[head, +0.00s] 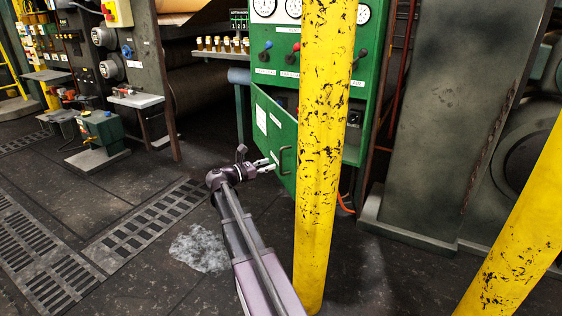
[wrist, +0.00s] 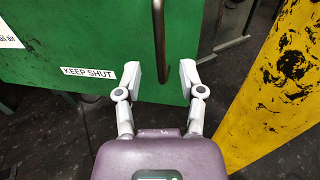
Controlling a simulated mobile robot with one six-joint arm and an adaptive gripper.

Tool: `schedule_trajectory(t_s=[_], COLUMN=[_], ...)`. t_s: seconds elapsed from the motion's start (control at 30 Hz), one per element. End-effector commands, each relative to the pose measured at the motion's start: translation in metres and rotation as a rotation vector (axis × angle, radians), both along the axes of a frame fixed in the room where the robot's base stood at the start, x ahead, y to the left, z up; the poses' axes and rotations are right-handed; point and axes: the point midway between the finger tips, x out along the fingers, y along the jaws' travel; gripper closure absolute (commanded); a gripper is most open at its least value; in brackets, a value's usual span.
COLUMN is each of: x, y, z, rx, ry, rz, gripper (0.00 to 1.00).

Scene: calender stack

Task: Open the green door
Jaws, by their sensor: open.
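The green door (head: 265,134) is on the green cabinet behind the yellow post. It stands out at an angle from the cabinet front, with a dark gap above its top edge. Its dark bar handle (head: 283,160) is near its right edge. In the wrist view the door (wrist: 90,35) carries a "KEEP SHUT" label, and the upright handle (wrist: 160,38) shows between my fingertips. My gripper (head: 271,164) is open in front of the door; its two fingers (wrist: 161,74) are on either side of the handle's lower part. I cannot tell whether they touch it.
A scratched yellow post (head: 322,150) stands just right of my arm and hides part of the cabinet (head: 275,35). It is also close on the right in the wrist view (wrist: 285,85). Another yellow post (head: 520,240) leans at lower right.

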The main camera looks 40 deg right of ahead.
Motion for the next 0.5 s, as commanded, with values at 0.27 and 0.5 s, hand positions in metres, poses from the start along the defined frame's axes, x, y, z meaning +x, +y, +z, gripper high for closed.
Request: schedule_trajectory(t_s=[0.27, 0.5], x=[-0.004, -0.006], y=[-0.039, -0.055], z=[0.0, 0.0], rx=[0.0, 0.0], ry=[0.0, 0.0], rz=[-0.001, 0.001], gripper=[0.49, 0.49])
